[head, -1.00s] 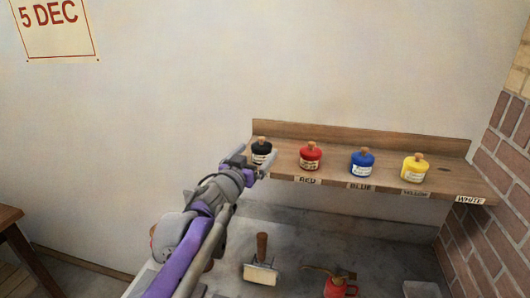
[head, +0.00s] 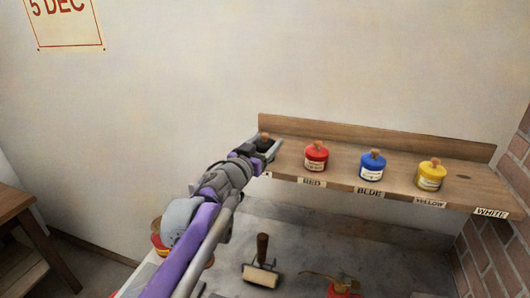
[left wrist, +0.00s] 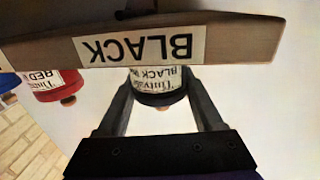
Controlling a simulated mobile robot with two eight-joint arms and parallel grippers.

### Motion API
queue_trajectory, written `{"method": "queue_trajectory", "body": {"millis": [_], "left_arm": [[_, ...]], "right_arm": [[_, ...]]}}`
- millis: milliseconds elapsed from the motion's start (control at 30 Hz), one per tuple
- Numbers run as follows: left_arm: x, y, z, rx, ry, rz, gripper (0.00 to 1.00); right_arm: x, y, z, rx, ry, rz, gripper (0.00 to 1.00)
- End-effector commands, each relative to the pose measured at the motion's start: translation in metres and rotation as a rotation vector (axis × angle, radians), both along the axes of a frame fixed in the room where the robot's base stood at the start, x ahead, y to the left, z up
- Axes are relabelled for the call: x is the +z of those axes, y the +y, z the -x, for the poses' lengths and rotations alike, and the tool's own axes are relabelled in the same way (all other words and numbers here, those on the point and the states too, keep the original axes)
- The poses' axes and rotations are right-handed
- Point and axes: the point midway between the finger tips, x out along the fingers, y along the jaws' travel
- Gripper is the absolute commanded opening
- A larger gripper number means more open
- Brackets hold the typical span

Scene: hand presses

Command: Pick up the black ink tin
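The black ink tin (head: 266,142) stands upright at the left end of the wooden shelf, dark with a cork-coloured knob on top. My left gripper (head: 267,149) reaches it from the front left, with one finger on either side of the tin. In the left wrist view the tin (left wrist: 158,84) appears upside down between the two fingers (left wrist: 160,90), its pale label facing me. The fingers are spread and very close to its sides; firm contact does not show. The shelf's BLACK label (left wrist: 137,47) crosses the picture and hides part of the tin. My right gripper is not in view.
Red (head: 316,157), blue (head: 372,166) and yellow (head: 431,176) tins stand to the right on the shelf (head: 400,186). The WHITE place is empty. Below, a roller (head: 261,273) and a red can (head: 343,290) rest on the grey bench. A brick wall (head: 510,205) is at right.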

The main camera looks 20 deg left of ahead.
Motion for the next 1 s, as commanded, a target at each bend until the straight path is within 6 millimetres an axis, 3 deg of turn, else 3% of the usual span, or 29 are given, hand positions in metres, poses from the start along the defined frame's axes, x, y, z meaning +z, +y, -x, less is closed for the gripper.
{"method": "queue_trajectory", "body": {"millis": [33, 333, 767, 1000], "left_arm": [[0.0, 0.0, 0.0, 0.0, 0.0, 0.0, 0.53], [0.0, 0.0, 0.0, 0.0, 0.0, 0.0, 0.0], [0.01, 0.0, 0.0, 0.0, 0.0, 0.001, 0.0], [0.05, 0.0, 0.0, 0.0, 0.0, 0.001, 0.0]], "right_arm": [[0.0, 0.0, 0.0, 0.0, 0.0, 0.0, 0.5], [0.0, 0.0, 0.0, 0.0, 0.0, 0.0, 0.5], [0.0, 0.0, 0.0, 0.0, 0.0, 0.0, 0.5], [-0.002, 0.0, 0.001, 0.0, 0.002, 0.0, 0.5]]}}
